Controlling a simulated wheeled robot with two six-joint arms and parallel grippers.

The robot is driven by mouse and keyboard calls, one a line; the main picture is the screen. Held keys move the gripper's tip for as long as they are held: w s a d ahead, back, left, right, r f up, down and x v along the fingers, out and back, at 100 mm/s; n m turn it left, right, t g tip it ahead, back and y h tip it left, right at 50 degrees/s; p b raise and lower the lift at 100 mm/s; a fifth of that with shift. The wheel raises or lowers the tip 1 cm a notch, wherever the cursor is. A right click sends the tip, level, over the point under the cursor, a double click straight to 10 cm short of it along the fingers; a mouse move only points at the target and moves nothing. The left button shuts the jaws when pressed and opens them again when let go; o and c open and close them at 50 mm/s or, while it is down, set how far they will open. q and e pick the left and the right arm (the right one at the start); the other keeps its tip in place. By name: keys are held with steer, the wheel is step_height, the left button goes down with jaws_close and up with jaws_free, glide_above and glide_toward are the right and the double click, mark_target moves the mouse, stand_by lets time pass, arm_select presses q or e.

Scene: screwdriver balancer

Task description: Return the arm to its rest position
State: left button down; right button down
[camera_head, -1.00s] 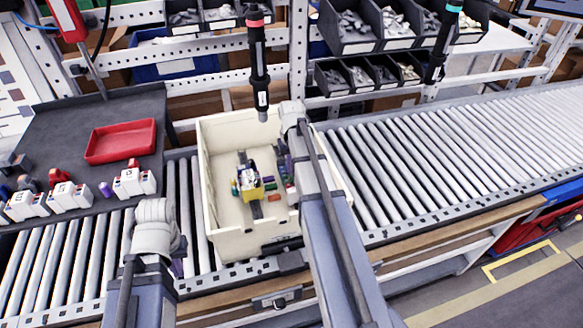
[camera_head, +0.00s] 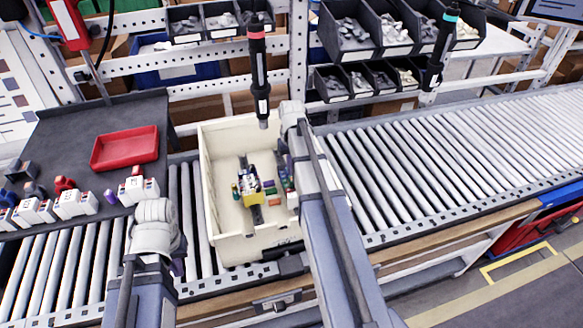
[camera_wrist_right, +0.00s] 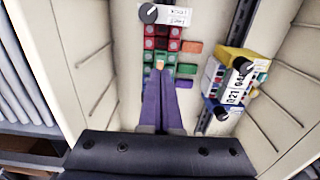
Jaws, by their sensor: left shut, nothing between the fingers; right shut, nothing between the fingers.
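My right arm reaches over the cream bin (camera_head: 222,140) in the head view. Its gripper tips are mostly hidden there by the arm. In the right wrist view my right gripper (camera_wrist_right: 162,100) has its purple fingers together, empty, pointing over the coloured blocks (camera_wrist_right: 172,50) in the bin. My left arm is folded low at the left. Its gripper (camera_head: 178,267) shows only as a bit of purple beside the conveyor, shut. The red-banded screwdriver (camera_head: 259,70) hangs upright above the bin. The teal-banded screwdriver (camera_head: 442,50) hangs further right.
The roller conveyor (camera_head: 440,150) is clear on the right. A red tray (camera_head: 125,148) and white modules (camera_head: 75,203) sit on the dark table at left. Parts bins (camera_head: 365,30) stand behind.

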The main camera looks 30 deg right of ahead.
steer(key=shift+r+p, duration=0.7)
steer(key=shift+r, duration=0.3)
